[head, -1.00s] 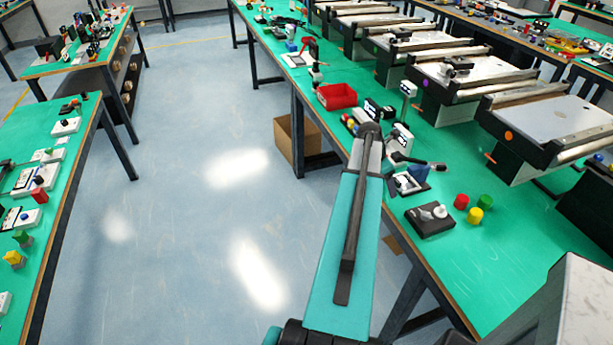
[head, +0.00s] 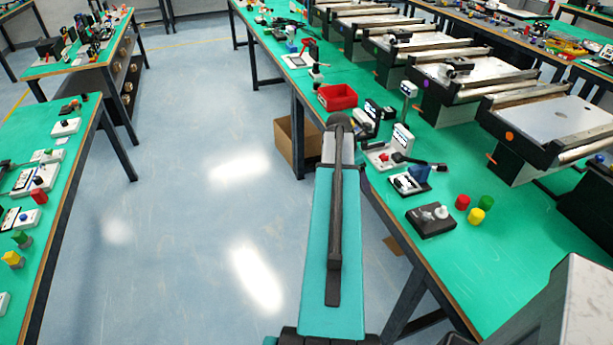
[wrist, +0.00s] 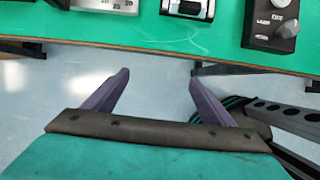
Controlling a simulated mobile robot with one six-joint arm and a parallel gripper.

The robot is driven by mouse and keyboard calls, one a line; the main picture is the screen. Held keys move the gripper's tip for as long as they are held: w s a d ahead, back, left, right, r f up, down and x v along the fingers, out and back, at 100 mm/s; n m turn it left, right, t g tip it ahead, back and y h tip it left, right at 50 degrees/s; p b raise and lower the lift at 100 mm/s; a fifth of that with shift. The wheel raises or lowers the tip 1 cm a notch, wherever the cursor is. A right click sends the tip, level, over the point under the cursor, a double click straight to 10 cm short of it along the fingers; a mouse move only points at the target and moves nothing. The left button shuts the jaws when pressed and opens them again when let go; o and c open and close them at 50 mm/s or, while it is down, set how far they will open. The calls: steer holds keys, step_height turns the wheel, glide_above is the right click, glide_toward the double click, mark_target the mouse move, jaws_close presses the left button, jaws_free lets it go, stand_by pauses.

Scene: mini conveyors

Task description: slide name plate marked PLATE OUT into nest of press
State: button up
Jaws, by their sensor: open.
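My gripper (wrist: 158,78) shows in the wrist view as two purple fingers, spread apart with nothing between them. It is over the floor just off the bench's front edge. No plate with readable PLATE OUT lettering shows, and I cannot tell which device is the press. In the wrist view a black and silver device (wrist: 188,9) lies beyond the fingers, cut by the top edge.
A dark box with a grey knob (head: 430,220) sits by red (head: 462,202), yellow (head: 477,216) and green (head: 486,202) cylinders. A red bin (head: 337,97) and several conveyors (head: 550,118) stand farther back. A cardboard box (head: 284,140) is underneath.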

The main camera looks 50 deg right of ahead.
steer(key=w+a+b, duration=0.2)
steer(key=w+a, duration=0.8)
steer(key=w, duration=0.4)
steer(key=shift+w+a, duration=0.35)
steer(key=shift+a, duration=0.05)
steer(key=shift+a, duration=0.1)
